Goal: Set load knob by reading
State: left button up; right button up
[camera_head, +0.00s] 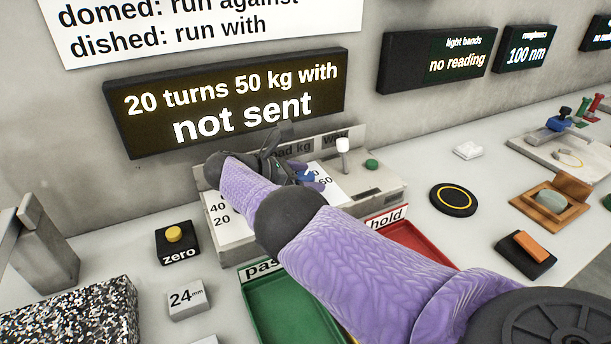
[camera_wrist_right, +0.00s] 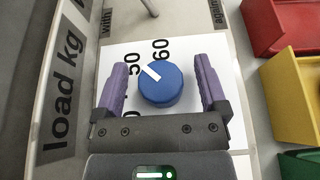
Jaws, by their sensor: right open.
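The blue load knob (camera_wrist_right: 160,86) stands on a white dial plate (camera_wrist_right: 118,58) marked 50 and 60, with other numbers partly covered. Its white pointer line faces up-left, close to the 50. My right gripper (camera_wrist_right: 166,66) is open, one purple finger on each side of the knob, with gaps visible. In the head view, my right gripper (camera_head: 304,178) is over the dial, and a bit of the blue knob (camera_head: 307,175) shows. The lit display (camera_head: 230,97) reads "20 turns 50 kg with" and "not sent". My left gripper is not in view.
A white-topped lever (camera_head: 342,152) and green button (camera_head: 372,164) stand right of the dial. A black zero box (camera_head: 178,243) with a yellow button is to the left. Green (camera_head: 262,292) and red (camera_head: 425,243) trays lie in front. Another display (camera_head: 440,62) reads "light bands no reading".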

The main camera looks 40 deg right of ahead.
notch_tip(320, 180, up, 10)
jog(key=p, duration=0.6)
jog(key=shift+r, duration=0.1)
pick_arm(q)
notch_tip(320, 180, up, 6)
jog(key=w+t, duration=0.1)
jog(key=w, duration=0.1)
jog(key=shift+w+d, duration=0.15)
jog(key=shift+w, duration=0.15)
pick_arm(e)
jog(key=shift+f, duration=0.2)
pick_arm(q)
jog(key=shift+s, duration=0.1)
